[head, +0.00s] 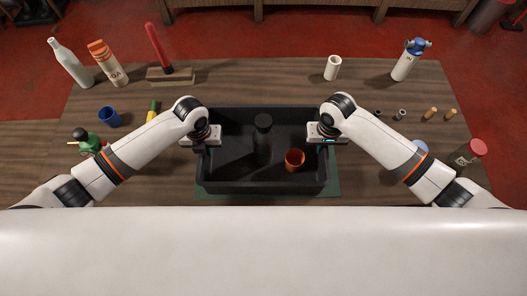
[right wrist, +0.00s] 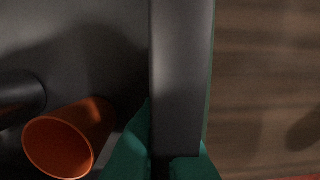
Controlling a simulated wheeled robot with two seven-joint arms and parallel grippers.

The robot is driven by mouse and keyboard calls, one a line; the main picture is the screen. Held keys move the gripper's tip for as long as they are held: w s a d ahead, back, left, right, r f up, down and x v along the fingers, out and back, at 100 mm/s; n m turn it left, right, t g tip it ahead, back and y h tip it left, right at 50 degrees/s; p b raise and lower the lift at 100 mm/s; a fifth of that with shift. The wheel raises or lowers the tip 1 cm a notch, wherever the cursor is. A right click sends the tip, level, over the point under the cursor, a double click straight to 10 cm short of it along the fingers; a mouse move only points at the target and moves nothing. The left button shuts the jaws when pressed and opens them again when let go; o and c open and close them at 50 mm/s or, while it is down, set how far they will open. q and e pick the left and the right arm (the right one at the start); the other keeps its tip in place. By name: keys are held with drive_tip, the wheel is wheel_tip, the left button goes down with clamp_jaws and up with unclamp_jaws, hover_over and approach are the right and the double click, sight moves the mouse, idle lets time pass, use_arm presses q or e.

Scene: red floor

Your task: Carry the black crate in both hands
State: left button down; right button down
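The black crate (head: 262,188) is in the middle of the table, over a green mat (head: 333,181). An orange cup (head: 295,160) and a dark bottle (head: 263,140) are inside it; the cup also shows in the right wrist view (right wrist: 66,142). My left gripper (head: 207,137) is at the crate's left wall; its fingers are hidden. My right gripper (head: 322,134) is at the right wall. In the right wrist view its green fingers (right wrist: 160,160) lie either side of the crate wall (right wrist: 180,80), close together, shut on it.
A white bottle (head: 68,62), an orange-topped bottle (head: 107,62), a red stick in a wooden block (head: 170,75), a white cup (head: 333,67) and a blue-topped bottle (head: 408,62) stand at the back. A blue cup (head: 109,117) is left, a red-capped jar (head: 469,153) right.

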use_arm(q)
drive_tip(key=shift+w+r, duration=0.1)
drive_tip(key=shift+r, duration=0.05)
use_arm(e)
drive_tip(key=shift+w+r, duration=0.1)
drive_tip(key=shift+r, duration=0.05)
idle(0.4)
